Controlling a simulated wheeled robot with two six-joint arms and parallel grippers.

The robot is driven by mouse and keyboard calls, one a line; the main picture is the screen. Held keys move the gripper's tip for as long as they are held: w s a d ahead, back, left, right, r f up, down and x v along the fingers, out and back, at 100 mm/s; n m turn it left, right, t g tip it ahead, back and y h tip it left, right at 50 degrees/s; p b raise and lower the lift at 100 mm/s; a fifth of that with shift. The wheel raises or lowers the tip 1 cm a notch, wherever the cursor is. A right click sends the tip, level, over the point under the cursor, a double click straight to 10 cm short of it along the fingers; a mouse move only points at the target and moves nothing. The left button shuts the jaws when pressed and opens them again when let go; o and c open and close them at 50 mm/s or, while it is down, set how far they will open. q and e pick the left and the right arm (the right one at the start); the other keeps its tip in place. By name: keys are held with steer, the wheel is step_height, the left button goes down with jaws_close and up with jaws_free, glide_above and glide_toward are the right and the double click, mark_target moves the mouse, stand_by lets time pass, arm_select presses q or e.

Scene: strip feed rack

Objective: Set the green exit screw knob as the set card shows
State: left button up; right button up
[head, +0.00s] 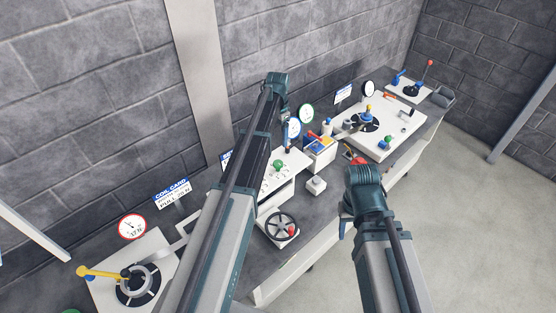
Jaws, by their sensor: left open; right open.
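A green knob (278,164) stands on top of a white box (293,163) in the middle of the bench, just right of my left arm. I cannot tell its exact setting. A card with a blue header (226,157) is mostly hidden behind my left arm, so its text cannot be read. My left gripper (286,118) is at the far end of that arm, small and partly hidden, above and apart from the knob. My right gripper (345,225) is largely hidden by its own arm, right of the white box and in front of the bench.
A black handwheel (282,227) is in front of the box. A coil card (172,193), a red-rimmed dial (131,227) and a yellow lever (100,272) are at left. Floor is clear at right.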

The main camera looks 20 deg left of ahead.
mark_target(278, 163)
arm_select(q)
step_height(278, 163, down, 14)
steer(key=b, duration=1.3)
steer(key=shift+r, duration=0.2)
steer(key=shift+r, duration=0.1)
jaws_close()
steer(key=shift+n, duration=0.3)
steer(key=n, duration=0.4)
steer(key=shift+n, duration=2.1)
